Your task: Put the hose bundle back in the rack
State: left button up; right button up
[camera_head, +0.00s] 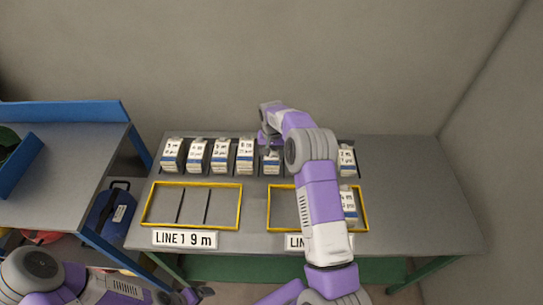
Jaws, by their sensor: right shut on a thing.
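Several white, blue-labelled hose bundles stand in a row in the rack (184,174) along the back of the grey table. My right gripper (270,147) reaches down at the row and is shut on a hose bundle (271,164), which stands in line with the others, right of a neighbouring bundle (246,154). My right forearm hides part of the row just right of it. Another bundle (346,160) shows at the row's right end. My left gripper (199,293) is low at the bottom edge, away from the table top; its jaws are too small to read.
A yellow-framed tray (240,206) marked "LINE 1 9 m" is empty at front left. A second yellow frame (268,208), partly hidden by my arm, holds a bundle (349,206) at its right. The table's right side is clear. A blue-edged bench (60,205) stands left.

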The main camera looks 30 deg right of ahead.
aim_at(272, 153)
jog(key=shift+f, duration=0.2)
jog(key=shift+f, duration=0.25)
jog(key=o, duration=1.4)
jog(key=shift+o, duration=0.2)
notch_tip(272, 153, up, 12)
jog(key=p, duration=0.2)
jog(key=shift+r, duration=0.25)
